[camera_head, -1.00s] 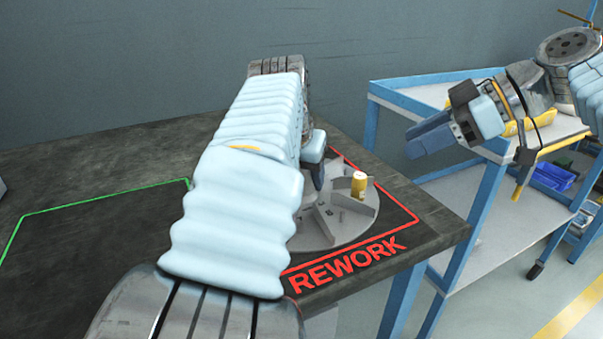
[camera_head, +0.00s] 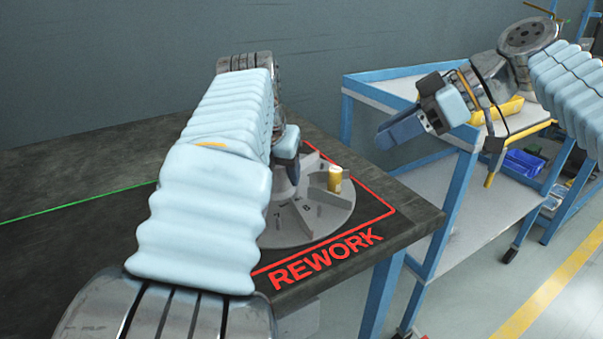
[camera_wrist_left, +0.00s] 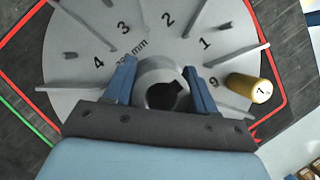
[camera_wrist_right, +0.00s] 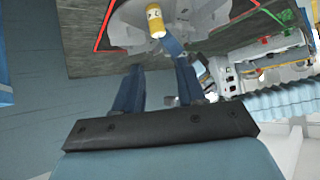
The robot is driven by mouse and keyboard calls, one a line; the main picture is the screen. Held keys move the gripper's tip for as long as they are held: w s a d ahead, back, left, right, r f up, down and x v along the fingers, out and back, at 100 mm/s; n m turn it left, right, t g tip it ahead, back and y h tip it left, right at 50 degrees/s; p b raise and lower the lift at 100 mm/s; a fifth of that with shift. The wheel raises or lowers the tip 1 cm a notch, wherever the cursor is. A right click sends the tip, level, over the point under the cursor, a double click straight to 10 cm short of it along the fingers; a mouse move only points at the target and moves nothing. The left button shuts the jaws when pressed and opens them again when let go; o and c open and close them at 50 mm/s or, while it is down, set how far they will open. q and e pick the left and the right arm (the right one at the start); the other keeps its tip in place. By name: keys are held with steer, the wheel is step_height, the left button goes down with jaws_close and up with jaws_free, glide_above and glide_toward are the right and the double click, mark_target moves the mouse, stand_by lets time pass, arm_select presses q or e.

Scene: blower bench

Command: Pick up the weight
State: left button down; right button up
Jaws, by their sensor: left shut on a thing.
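The weight (camera_head: 335,180) is a small yellow cylinder standing on the grey finned disc (camera_head: 318,222) at the bench's right end. In the left wrist view the weight (camera_wrist_left: 250,88) shows a 7 on its top and stands between two fins, right of my left gripper. My left gripper (camera_head: 291,172) is at the disc's middle, its fingers (camera_wrist_left: 160,88) shut on the grey round hub (camera_wrist_left: 160,74), apart from the weight. My right gripper (camera_head: 385,138) is open and empty, out to the right of the bench; its fingers (camera_wrist_right: 157,85) show apart in the right wrist view.
The disc lies inside a red outline marked REWORK (camera_head: 325,257) on the dark bench (camera_head: 400,228). My left forearm covers part of the bench.

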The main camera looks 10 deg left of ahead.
arm_select(q)
steer(key=shift+s+d+f, duration=0.1)
steer(key=shift+d+f, duration=0.05)
arm_select(e)
steer(key=a+f+m+h, duration=0.1)
steer(key=m, duration=0.6)
steer(key=m+t+h, duration=0.2)
steer(key=m+h, duration=0.4)
steer(key=m, duration=2.6)
glide_toward(336, 170)
steer(key=s+m+t, duration=0.1)
steer(key=m, duration=0.5)
steer(key=x, duration=1.1)
jaws_close()
steer(key=shift+h, duration=0.3)
step_height(336, 170, up, 8)
steer(key=shift+w+r, duration=0.1)
steer(key=shift+r, duration=0.9)
